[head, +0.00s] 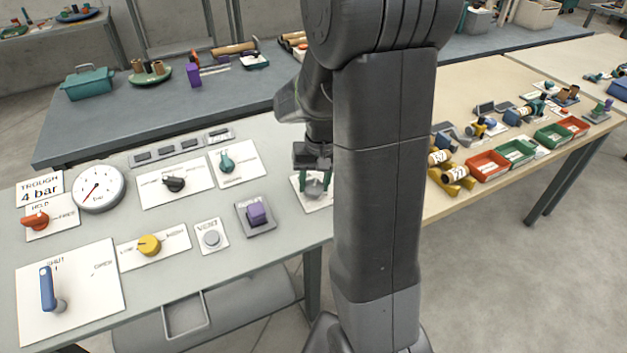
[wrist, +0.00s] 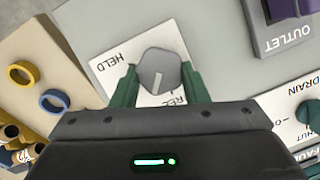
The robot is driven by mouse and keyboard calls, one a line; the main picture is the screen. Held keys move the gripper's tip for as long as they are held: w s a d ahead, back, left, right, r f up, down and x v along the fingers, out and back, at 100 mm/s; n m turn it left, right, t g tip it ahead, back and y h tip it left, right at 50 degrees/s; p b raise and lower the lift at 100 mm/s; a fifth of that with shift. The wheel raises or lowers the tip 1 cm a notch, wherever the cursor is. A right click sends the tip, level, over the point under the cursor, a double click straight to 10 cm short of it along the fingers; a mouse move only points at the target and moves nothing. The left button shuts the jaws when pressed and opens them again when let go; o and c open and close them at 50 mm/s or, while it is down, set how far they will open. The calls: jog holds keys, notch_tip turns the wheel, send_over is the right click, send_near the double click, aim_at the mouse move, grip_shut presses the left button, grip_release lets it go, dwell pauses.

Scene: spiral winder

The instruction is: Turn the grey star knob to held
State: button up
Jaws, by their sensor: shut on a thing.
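The grey star knob (wrist: 160,68) sits on a white plate (wrist: 112,71) lettered "HELD" at its upper left and "REL..." below the knob in the wrist view; the rest of that word is hidden. A pale mark on the knob lies on its lower half, towards "REL...". My gripper (wrist: 159,76) has its green fingers on either side of the knob, shut on it. In the head view the knob (head: 314,188) shows below my gripper (head: 314,180), at the panel's right end, partly hidden by the fingers.
A purple outlet knob (head: 256,213), a vent button (head: 211,238), a yellow knob (head: 149,245) and a teal knob (head: 226,163) stand left on the same panel. A blue lever (head: 47,290) and a gauge (head: 98,189) are farther left. Red trays (head: 488,166) lie on the wooden table at right.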

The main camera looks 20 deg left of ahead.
jog(key=m+y, duration=0.1)
jog(key=m, duration=0.2)
jog(key=shift+w+d+m, duration=0.1)
jog(key=shift+d+m, duration=0.05)
jog(key=shift+m, duration=0.15)
jog(key=m+y, duration=0.1)
jog(key=m, duration=0.3)
jog(key=shift+d+p, duration=0.2)
jog(key=shift+p, duration=0.1)
jog(key=m, duration=0.2)
jog(key=m+y, duration=0.1)
jog(key=m, duration=0.1)
jog(key=shift+d+m+y+p, duration=0.15)
jog(key=shift+m+y+p, duration=0.15)
jog(key=shift+p, duration=0.05)
jog(key=shift+f+m+t+y+p, duration=0.1)
jog(key=shift+m+t+y+p, duration=0.25)
jog(key=shift+m, duration=1.35)
jog(key=shift+s+m, duration=0.2)
jog(key=shift+m, duration=0.1)
jog(key=o, duration=1)
jog(key=shift+d, duration=0.1)
jog(key=shift+c, duration=0.2)
